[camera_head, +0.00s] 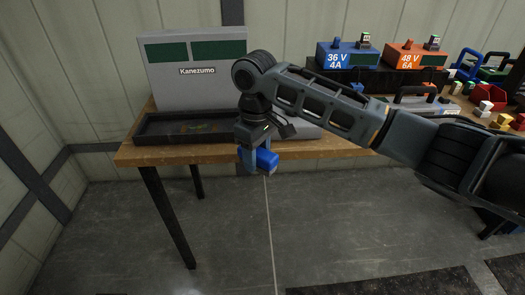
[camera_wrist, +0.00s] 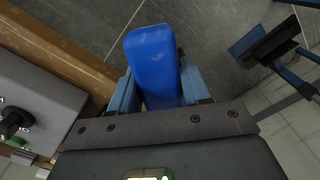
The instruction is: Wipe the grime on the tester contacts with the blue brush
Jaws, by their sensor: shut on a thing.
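My gripper (camera_head: 257,158) is shut on the blue brush (camera_head: 267,160) and holds it just in front of the table's front edge, over the floor. In the wrist view the brush (camera_wrist: 154,60) sits between the two fingers of my gripper (camera_wrist: 152,90), its blue block pointing away from the palm. Its bristles cannot be made out. The grey Kanezumo tester (camera_head: 196,72) stands at the back left of the table. A dark shallow tray (camera_head: 160,138) lies before it, with brownish-yellow grime (camera_head: 195,128) on its floor. My arm hides part of the tester's right side.
The wooden table (camera_head: 130,156) has a front edge close behind my gripper. A blue 36 V charger (camera_head: 335,58) and an orange 48 V charger (camera_head: 400,60) stand at the back right. Small coloured blocks (camera_head: 485,107) lie at the far right. The floor (camera_head: 240,240) in front is open.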

